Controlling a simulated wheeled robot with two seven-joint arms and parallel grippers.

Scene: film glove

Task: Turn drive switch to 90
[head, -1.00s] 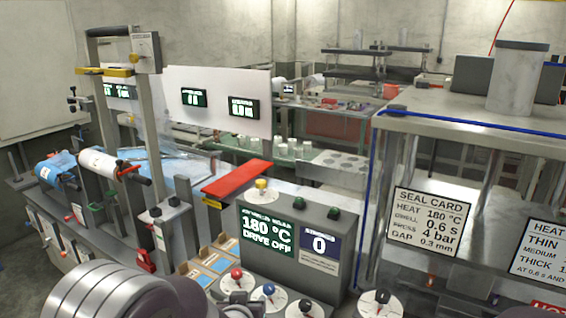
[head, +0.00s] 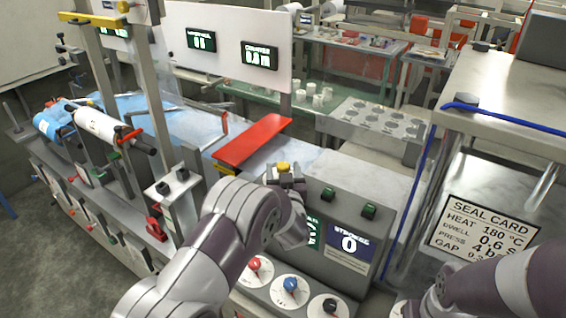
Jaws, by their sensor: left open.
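The control box (head: 372,187) stands at the lower middle in the head view. A yellow-topped knob (head: 283,167) sits on its top left. Red (head: 254,264), blue (head: 291,284) and black (head: 329,306) dial knobs line its lower front. No label shows which one is the drive switch. My left gripper (head: 285,178) is open at the yellow knob, its dark fingers seen close around or just in front of it; contact cannot be told. My left arm covers most of the green display (head: 313,234). The blue display (head: 349,243) reads 0. My right gripper is out of frame.
Two green buttons (head: 328,194) sit on the box top, right of the yellow knob. A red plate (head: 252,140) lies just behind my left gripper. A metal frame with a seal card (head: 484,226) stands at the right, near my right arm.

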